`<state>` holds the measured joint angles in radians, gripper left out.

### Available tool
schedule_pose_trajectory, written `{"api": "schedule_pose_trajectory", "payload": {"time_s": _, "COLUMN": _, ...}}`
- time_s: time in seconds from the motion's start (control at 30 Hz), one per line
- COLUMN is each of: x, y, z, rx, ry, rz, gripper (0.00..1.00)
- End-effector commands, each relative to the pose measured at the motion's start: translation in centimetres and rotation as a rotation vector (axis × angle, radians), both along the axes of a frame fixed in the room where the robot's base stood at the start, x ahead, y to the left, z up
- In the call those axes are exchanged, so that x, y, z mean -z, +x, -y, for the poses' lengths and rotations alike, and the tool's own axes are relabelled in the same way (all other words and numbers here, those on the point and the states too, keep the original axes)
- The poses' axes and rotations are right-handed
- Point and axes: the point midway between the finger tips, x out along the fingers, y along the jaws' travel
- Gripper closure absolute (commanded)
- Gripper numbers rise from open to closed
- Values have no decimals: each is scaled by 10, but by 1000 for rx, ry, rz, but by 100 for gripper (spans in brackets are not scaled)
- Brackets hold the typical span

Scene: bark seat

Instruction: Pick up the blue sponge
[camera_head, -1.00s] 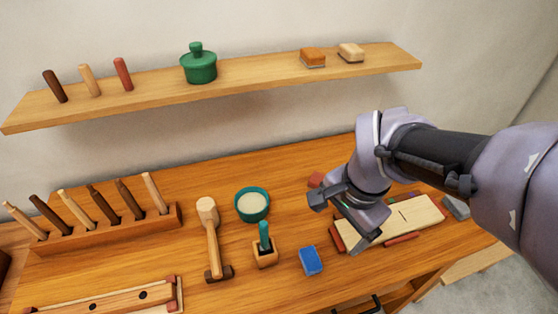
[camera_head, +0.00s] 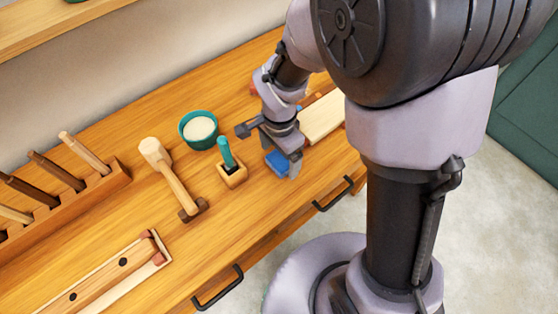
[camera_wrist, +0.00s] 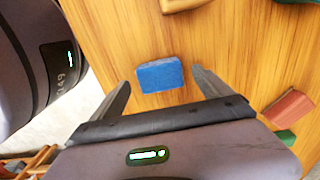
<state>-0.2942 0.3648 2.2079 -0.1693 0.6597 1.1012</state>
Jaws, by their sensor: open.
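The blue sponge (camera_head: 277,163) lies flat on the wooden workbench, right of a small wooden box with a green-handled tool in it. In the head view my gripper (camera_head: 268,152) is at the sponge and hides part of it. In the wrist view the whole blue sponge (camera_wrist: 160,75) shows between and a little beyond the two fingertips of my gripper (camera_wrist: 160,80). The fingers are spread wide, with bare wood visible between each finger and the sponge. The gripper is open and empty.
The wooden box (camera_head: 232,177) stands close left of the sponge. A teal bowl (camera_head: 198,130) and a mallet (camera_head: 172,180) are further left. A pale board (camera_head: 322,117) lies to the right. A red block (camera_wrist: 289,107) shows in the wrist view. The bench's front edge is near.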

Motion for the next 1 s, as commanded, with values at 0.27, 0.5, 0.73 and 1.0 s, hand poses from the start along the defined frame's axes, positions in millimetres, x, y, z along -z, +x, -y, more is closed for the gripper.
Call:
{"api": "schedule_pose_trajectory", "payload": {"time_s": 0.27, "x": 24, "y": 0, "z": 0, "rx": 0, "ry": 0, "rz": 0, "gripper": 11}}
{"api": "schedule_pose_trajectory", "payload": {"time_s": 0.5, "x": 23, "y": 0, "z": 0, "rx": 0, "ry": 0, "rz": 0, "gripper": 52}}
{"api": "schedule_pose_trajectory", "payload": {"time_s": 0.73, "x": 23, "y": 0, "z": 0, "rx": 0, "ry": 0, "rz": 0, "gripper": 76}}
{"api": "schedule_pose_trajectory", "payload": {"time_s": 1.0, "x": 10, "y": 0, "z": 0, "rx": 1, "ry": 0, "rz": 0, "gripper": 76}}
